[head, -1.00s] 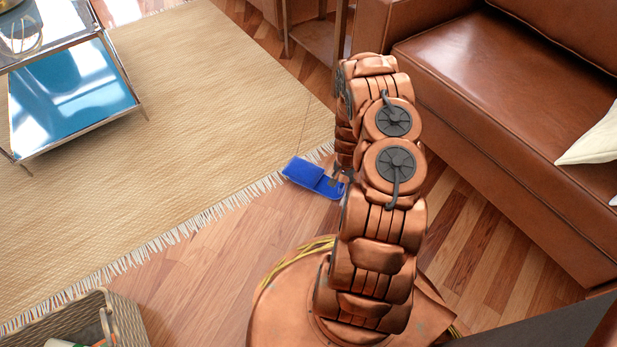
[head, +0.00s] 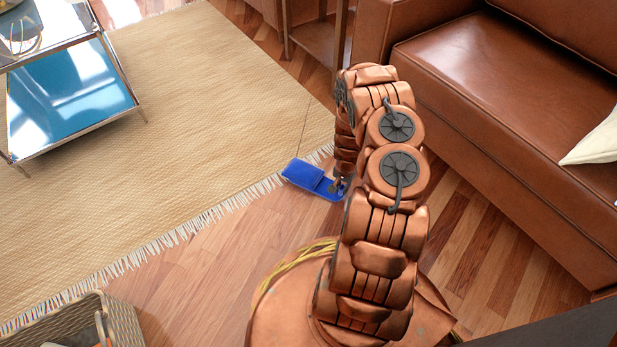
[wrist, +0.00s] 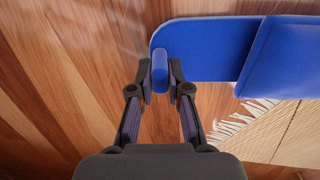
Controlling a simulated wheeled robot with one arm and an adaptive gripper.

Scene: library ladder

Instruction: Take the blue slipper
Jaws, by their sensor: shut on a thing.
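The blue slipper (head: 310,177) lies at the fringed edge of the rug in the head view, partly on the wood floor. In the wrist view the slipper (wrist: 205,48) spans the top right, its open heel end toward my gripper and its strap part at the right. My gripper (wrist: 160,78) is shut on the slipper's heel edge, with one finger on each side of it. In the head view my gripper (head: 341,184) is small and partly hidden by my arm. I cannot tell whether the slipper is clear of the floor.
A woven rug (head: 200,110) covers the left. A brown leather sofa (head: 490,90) stands at the right. A glass and metal table (head: 75,95) is at the upper left, and a woven basket (head: 120,318) at the lower left. Wood floor is clear between basket and slipper.

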